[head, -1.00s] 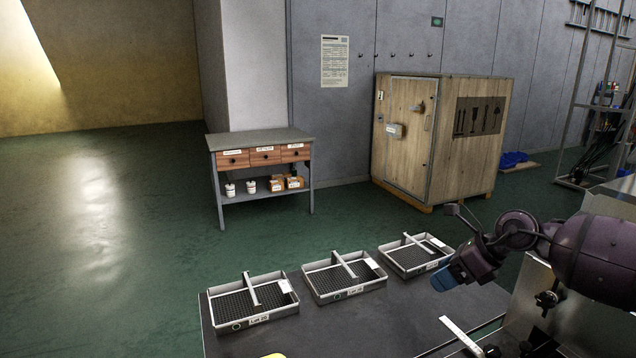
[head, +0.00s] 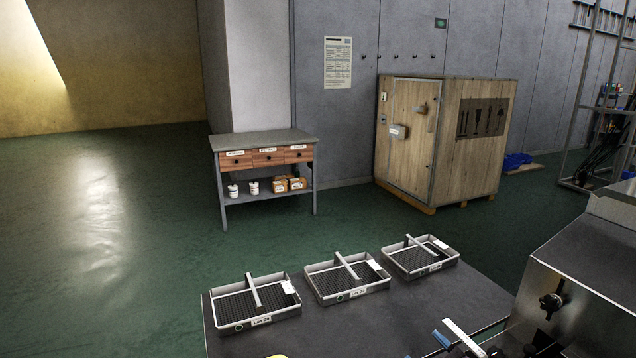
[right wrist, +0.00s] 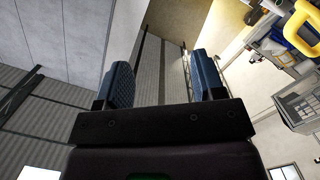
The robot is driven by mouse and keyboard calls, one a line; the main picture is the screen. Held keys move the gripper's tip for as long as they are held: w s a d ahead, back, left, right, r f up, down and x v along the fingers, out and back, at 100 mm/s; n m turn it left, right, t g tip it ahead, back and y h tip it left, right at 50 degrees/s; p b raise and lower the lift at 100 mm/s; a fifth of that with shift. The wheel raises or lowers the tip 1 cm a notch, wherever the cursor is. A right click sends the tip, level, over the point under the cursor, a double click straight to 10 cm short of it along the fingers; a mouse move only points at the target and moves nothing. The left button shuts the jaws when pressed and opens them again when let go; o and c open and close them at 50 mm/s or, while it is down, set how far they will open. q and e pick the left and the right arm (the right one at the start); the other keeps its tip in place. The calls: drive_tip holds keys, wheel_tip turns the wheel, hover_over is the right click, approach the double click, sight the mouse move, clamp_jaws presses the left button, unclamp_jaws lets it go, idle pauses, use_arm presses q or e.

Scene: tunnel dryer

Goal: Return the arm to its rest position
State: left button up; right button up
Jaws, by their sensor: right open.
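My right gripper (right wrist: 163,78) shows in the right wrist view with its two blue padded fingers apart and nothing between them. Behind the fingers are a grey ribbed surface and pale panels. My left gripper is not in view.
Three mesh trays, left (head: 236,325), middle (head: 326,297) and right (head: 403,274), stand on a dark table (head: 350,335). A steel machine (head: 580,290) stands at right. Behind are a drawer bench (head: 262,138) and a wooden crate (head: 455,150). The floor at left is clear.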

drive_tip(key=s+d+f+m+g+h, duration=0.2)
drive_tip(key=s+f+m, duration=0.3)
drive_tip(key=s+f, duration=0.4)
drive_tip(key=s+d+f+m+g+h, duration=0.3)
drive_tip(key=s+f, duration=0.6)
drive_tip(key=s, duration=0.7)
drive_tip(key=shift+d+f+m, duration=0.25)
drive_tip(key=shift+d+m, duration=0.65)
drive_tip(key=shift+d, duration=0.05)
